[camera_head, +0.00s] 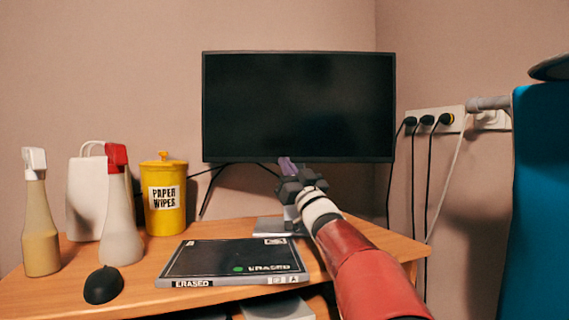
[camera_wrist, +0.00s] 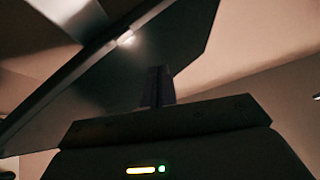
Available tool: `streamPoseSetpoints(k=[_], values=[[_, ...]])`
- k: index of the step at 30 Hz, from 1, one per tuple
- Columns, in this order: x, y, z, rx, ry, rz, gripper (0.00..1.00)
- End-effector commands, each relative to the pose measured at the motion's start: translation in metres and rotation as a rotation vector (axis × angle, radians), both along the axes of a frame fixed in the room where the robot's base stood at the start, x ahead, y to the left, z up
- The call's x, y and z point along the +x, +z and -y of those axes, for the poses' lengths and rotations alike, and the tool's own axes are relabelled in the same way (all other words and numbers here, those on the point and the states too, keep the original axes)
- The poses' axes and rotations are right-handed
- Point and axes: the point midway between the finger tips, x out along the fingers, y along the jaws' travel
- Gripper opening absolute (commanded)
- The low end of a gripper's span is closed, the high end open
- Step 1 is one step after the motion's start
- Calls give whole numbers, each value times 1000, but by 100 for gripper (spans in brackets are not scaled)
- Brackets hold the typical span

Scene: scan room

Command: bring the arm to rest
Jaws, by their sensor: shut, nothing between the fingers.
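My gripper (camera_head: 286,165) is at the end of my red and white arm, which reaches up from the lower right over the desk. It is shut and empty, in front of the lower edge of the black monitor (camera_head: 299,105). In the wrist view, my shut fingers (camera_wrist: 158,88) point up toward the dark monitor (camera_wrist: 130,60), which fills the upper left. I cannot tell how small the gap between fingers and monitor is.
The wooden desk (camera_head: 140,301) holds a black flat case (camera_head: 225,258), a mouse (camera_head: 103,285), two spray bottles (camera_head: 41,225) (camera_head: 120,220), a white container (camera_head: 86,195) and a yellow wipes tub (camera_head: 165,215). Cables hang from wall sockets (camera_head: 434,119). A blue chair back (camera_head: 540,200) stands right.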

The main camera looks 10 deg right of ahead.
Motion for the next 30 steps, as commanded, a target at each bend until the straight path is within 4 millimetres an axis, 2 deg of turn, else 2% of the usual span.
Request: streamPoseSetpoints(k=[11,17,20,23,26,30], values=[[0,1,1,1,-2,-2,0],[-18,15,20,38,-107,-113,0],[-39,13,36,63,-202,-254,0],[-68,-2,48,73,-287,-423,0],[-103,-24,52,67,-347,-601,0],[-165,-66,48,25,-392,-864,0]])
